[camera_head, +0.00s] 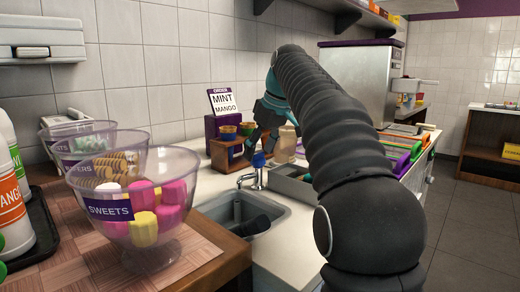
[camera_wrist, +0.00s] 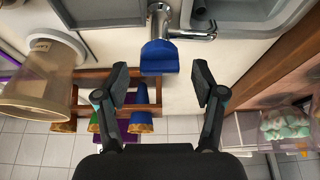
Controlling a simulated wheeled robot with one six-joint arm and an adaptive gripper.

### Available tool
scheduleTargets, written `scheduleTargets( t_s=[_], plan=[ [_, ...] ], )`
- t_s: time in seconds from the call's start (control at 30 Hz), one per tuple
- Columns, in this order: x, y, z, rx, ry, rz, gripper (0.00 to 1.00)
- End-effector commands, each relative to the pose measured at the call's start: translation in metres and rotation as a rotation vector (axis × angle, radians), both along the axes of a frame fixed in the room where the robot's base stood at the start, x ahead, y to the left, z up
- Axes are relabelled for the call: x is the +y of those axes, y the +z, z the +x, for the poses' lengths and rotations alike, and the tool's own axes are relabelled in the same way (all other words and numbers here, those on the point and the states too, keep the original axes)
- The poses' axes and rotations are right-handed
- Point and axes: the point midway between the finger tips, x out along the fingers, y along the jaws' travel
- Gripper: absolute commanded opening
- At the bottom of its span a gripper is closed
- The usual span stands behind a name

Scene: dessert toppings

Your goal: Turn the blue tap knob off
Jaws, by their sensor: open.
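The blue tap knob (camera_head: 258,159) tops the silver tap (camera_head: 257,179) at the back right of the sink (camera_head: 284,216). My gripper (camera_head: 262,141) is open and points down just above the knob in the head view. In the wrist view the blue knob (camera_wrist: 159,57) lies in line with the gap between the two open fingertips (camera_wrist: 161,80), a little beyond them. Neither finger appears to touch the knob. The metal spout (camera_wrist: 192,33) extends to the right there.
A wooden cup rack (camera_head: 229,153) with patterned cups and the order sign (camera_head: 223,101) stand behind the tap. A beige cup (camera_head: 286,143) is close by on the right. Glass topping bowls (camera_head: 150,222) fill the left counter. A dark object lies in the sink.

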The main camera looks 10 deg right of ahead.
Motion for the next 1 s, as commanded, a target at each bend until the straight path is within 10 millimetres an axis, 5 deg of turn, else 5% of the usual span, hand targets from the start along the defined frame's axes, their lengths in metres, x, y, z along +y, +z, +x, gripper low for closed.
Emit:
scheduleTargets(
  t_s=[0.23, 0.6, 1.0],
  plan=[
    [-0.002, 0.01, -0.003, -0.001, 0.0, 0.0, 0.69],
    [-0.013, 0.055, -0.017, -0.002, 0.0, 0.0, 0.69],
    [-0.016, 0.069, -0.024, 0.0, 0.001, 0.0, 0.69]
  ],
)
